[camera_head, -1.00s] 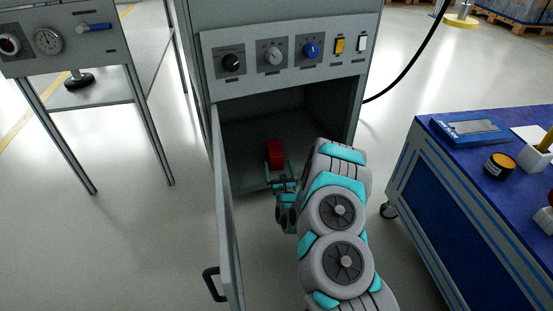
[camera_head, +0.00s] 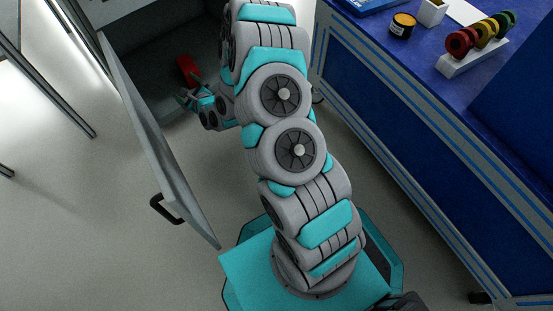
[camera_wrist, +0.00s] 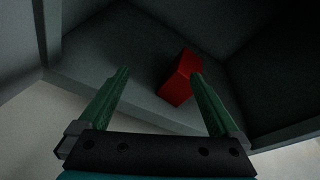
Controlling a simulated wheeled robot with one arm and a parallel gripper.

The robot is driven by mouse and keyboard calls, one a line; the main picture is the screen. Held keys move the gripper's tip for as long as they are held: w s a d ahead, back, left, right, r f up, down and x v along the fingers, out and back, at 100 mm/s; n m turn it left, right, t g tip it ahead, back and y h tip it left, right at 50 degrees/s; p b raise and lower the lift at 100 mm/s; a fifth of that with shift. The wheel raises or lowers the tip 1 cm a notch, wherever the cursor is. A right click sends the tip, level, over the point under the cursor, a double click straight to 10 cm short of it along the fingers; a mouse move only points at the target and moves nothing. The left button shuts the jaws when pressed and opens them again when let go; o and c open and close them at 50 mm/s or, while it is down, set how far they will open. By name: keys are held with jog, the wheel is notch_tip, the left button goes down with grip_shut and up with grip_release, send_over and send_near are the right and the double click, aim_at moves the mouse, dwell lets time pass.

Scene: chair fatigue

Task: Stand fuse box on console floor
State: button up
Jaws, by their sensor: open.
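The red fuse box (camera_head: 187,70) is on the console floor (camera_head: 150,62), inside the open console bay. It also shows in the wrist view (camera_wrist: 180,77), close to the tip of the right finger, where it looks tilted; I cannot tell if it stands or lies. My gripper (camera_head: 188,95) reaches in at the bay's front and is open. In the wrist view, my gripper (camera_wrist: 160,76) has its two green fingers spread, with dark floor (camera_wrist: 135,93) between them. I cannot tell whether the right finger touches the box.
The open console door (camera_head: 155,135), with a black handle (camera_head: 165,208), stands left of my arm. A blue workbench (camera_head: 400,130) is close on the right, bearing a black-and-orange tin (camera_head: 402,25) and a rack of coloured rings (camera_head: 470,52). Bay walls surround the gripper.

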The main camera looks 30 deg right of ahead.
jog(key=s+r+n+g, duration=0.8)
jog(key=s+r+n, duration=0.3)
jog(key=s+n, duration=0.45)
jog(key=s+d+r+n+g+h, duration=0.1)
jog(key=s+r+n+g, duration=0.2)
jog(key=s, duration=0.9)
jog(key=s+d+r+n+g, duration=0.2)
jog(key=s+r+n, duration=0.3)
jog(key=s, duration=0.7)
jog(key=s+d+r+n+g+h, duration=0.1)
jog(key=s+d+r+n+g, duration=0.1)
jog(key=s, duration=1)
notch_tip(320, 180, up, 2)
jog(key=n+g, duration=0.1)
jog(key=n, duration=0.2)
jog(key=shift+s+d+r+g+h, duration=0.15)
jog(key=shift+r+g+h, duration=0.1)
jog(key=shift+g+h, duration=0.05)
